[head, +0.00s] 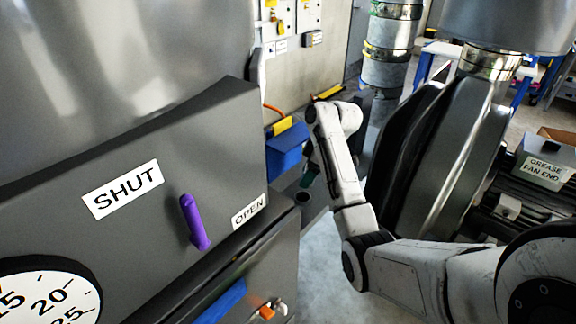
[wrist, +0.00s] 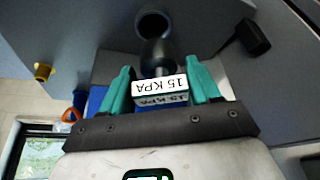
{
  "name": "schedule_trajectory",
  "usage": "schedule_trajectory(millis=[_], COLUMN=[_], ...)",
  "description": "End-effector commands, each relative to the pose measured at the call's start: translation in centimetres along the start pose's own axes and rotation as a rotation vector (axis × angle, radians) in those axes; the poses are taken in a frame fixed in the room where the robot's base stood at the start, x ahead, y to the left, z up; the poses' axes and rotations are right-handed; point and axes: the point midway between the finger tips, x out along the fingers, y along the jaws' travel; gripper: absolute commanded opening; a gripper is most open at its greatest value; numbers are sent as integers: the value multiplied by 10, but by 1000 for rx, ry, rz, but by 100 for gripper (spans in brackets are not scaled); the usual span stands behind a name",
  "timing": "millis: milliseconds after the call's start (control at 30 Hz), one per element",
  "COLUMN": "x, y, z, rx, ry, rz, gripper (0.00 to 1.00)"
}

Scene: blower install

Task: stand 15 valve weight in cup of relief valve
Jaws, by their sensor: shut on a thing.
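The 15 valve weight (wrist: 160,100), with white "15 KPA" labels, is between the teal fingers of my gripper (wrist: 160,74), which is shut on it. Ahead of it in the wrist view is a grey, round-mouthed part with a dark opening, which looks like the cup of the relief valve (wrist: 154,24). The weight appears apart from that opening. The weight's far end is hard to make out against the grey metal. In the head view my gripper (head: 307,176) is small and partly hidden behind my arm, just above a small dark cup (head: 303,197).
A dark panel (head: 225,140) with SHUT and OPEN labels and a purple handle (head: 194,222) fills the left. A blue box (head: 287,150) is behind my gripper. A large dark housing (head: 440,150) stands on the right. In the wrist view, a black block (wrist: 252,38) sits right of the cup.

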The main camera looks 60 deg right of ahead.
Motion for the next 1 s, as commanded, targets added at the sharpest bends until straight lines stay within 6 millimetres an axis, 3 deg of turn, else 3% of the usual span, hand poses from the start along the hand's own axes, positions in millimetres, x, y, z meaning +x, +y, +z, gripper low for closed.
schedule_trajectory(millis=[33, 433, 667, 1000], x=[-1, 0, 9, 37], y=[2, 2, 2, 2], z=[-10, -16, -12, 4], rx=[-12, -21, -19, -14], ry=[11, 16, 15, 11], rz=[10, 12, 9, 8], gripper=[19, 19, 19, 19])
